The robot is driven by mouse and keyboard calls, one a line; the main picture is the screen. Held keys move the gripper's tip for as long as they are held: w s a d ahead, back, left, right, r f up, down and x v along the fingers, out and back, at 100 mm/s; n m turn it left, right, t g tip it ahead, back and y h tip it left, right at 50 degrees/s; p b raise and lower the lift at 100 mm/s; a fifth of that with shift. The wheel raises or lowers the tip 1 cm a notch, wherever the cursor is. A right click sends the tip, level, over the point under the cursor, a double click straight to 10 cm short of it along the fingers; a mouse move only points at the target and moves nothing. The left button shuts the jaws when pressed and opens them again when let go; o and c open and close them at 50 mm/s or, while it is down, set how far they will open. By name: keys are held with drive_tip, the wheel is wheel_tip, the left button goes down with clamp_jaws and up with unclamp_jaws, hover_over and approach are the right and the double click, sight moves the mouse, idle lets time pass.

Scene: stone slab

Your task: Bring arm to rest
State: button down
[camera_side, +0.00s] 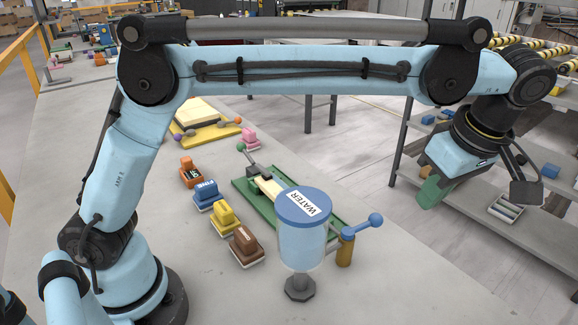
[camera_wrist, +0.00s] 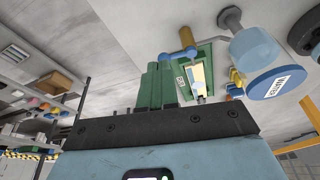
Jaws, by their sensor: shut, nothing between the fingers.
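My gripper (camera_side: 430,196), with green fingers, hangs at the right of the side view, out past the right edge of the stone slab (camera_side: 400,285). It is shut and empty. My arm reaches across the top of the side view, with its wrist bent downward. In the wrist view the green fingers of my gripper (camera_wrist: 160,78) stand close together at the centre. They are apart from everything on the slab.
A clear, blue-lidded WATER container (camera_side: 303,235) stands on the slab beside a green tray (camera_side: 243,189). Coloured blocks, including a brown one (camera_side: 246,243), lie left of it. A grey shelf (camera_side: 470,205) with small items is near my gripper. The slab's front right is clear.

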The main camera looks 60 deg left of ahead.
drive_tip(key=s+a+m+t+h, duration=0.35)
drive_tip(key=a+m, duration=0.45)
drive_tip(key=a, duration=0.6)
drive_tip(key=s+a+f+m+t, duration=0.3)
drive_tip(key=s+a+f+m, duration=0.3)
drive_tip(key=s+a+m, duration=0.25)
drive_tip(key=w+d+r+n+g+y, duration=0.1)
drive_tip(key=w+d+r+n+g, duration=0.15)
drive_tip(key=d+n, duration=0.35)
drive_tip(key=w+d+r+n+g+y, duration=0.1)
drive_tip(key=w+d+n, duration=0.25)
drive_tip(key=d, duration=0.55)
drive_tip(key=w+d+r+n+g+y, duration=0.1)
drive_tip(key=w+d+r+n+g, duration=0.1)
drive_tip(key=w+d+n, duration=0.35)
drive_tip(key=a+f+m, duration=0.1)
drive_tip(key=a+f, duration=0.3)
drive_tip(key=f, duration=0.6)
drive_tip(key=shift+w+a, duration=0.3)
drive_tip(key=shift+w, duration=0.15)
